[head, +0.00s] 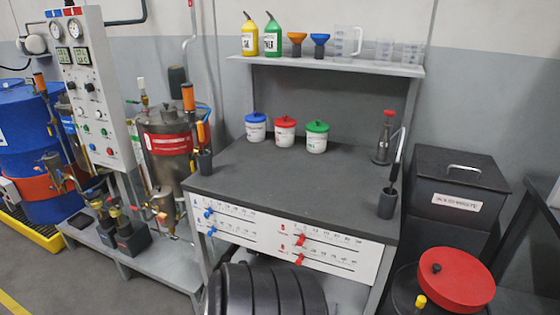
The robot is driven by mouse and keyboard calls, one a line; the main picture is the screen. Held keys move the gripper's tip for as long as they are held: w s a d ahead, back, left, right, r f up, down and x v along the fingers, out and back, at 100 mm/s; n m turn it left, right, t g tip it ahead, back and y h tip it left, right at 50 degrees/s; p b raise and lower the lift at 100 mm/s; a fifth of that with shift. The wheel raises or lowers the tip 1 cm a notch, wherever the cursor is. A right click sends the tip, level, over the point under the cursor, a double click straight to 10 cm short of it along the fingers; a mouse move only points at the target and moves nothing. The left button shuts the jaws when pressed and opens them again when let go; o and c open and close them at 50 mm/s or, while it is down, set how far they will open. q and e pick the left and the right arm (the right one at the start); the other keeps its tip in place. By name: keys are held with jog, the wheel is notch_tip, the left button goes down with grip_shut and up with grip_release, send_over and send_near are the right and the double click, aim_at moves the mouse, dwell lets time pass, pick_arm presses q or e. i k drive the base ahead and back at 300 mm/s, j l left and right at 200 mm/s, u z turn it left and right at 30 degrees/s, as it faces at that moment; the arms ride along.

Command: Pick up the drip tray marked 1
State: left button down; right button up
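I see no tray with a legible 1 on it. Neither of my grippers shows in the head view.
A grey workbench (300,185) stands ahead, with three lidded white pots (285,134) and a bottle (384,145). The shelf (335,66) above holds jugs and funnels. A gauge panel (92,90) and blue drum (25,130) stand left; a red-lidded bin (455,282) stands right.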

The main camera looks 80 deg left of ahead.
aim_at(80, 220)
jog(key=u, duration=4.1)
jog(key=i+j+u, duration=0.2)
jog(key=i, duration=0.9)
jog(key=i+j+u, duration=0.25)
jog(key=i, duration=0.85)
jog(key=l, duration=0.1)
